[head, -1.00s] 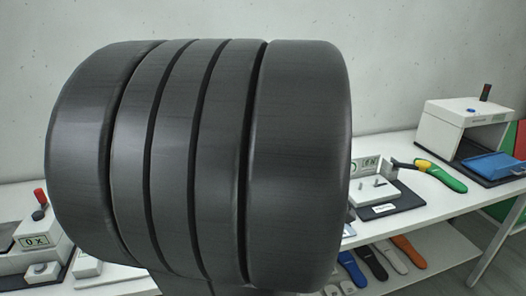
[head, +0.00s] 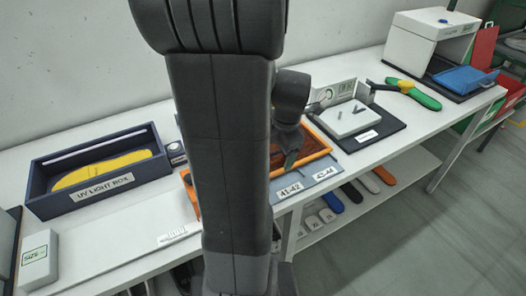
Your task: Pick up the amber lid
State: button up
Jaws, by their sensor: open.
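The amber lid (head: 314,149) lies on the bench in the head view, a dark reddish-brown panel in an orange frame. My arm hides its middle; an orange edge also shows left of the arm. My gripper (head: 291,160) is over the right part of the lid, pointing down, open and with nothing seen in it. Its fingers are partly hidden, and I cannot tell whether they touch the lid. The UV light box (head: 104,195) stands to the left, open at the top, with a yellow insole (head: 100,170) inside.
A grey board marked 41-42 and 43-44 (head: 308,181) lies at the bench's front edge by the lid. A white device on a black mat (head: 352,118), a green-yellow tool (head: 413,94) and a blue tray (head: 465,79) are to the right. Coloured insoles (head: 353,192) lie on the lower shelf.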

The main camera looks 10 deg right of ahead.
jog(key=shift+w+a+f+p, duration=0.1)
jog(key=shift+w+f, duration=0.15)
jog(key=shift+f, duration=0.8)
jog(key=shift+w+d+f+p, duration=0.1)
jog(key=shift+w+f, duration=0.2)
jog(key=shift+f, duration=0.8)
jog(key=shift+w+a+f+p, duration=0.1)
jog(key=shift+w+f, duration=0.15)
jog(key=shift+f, duration=0.8)
jog(key=shift+c, duration=0.2)
grip_shut()
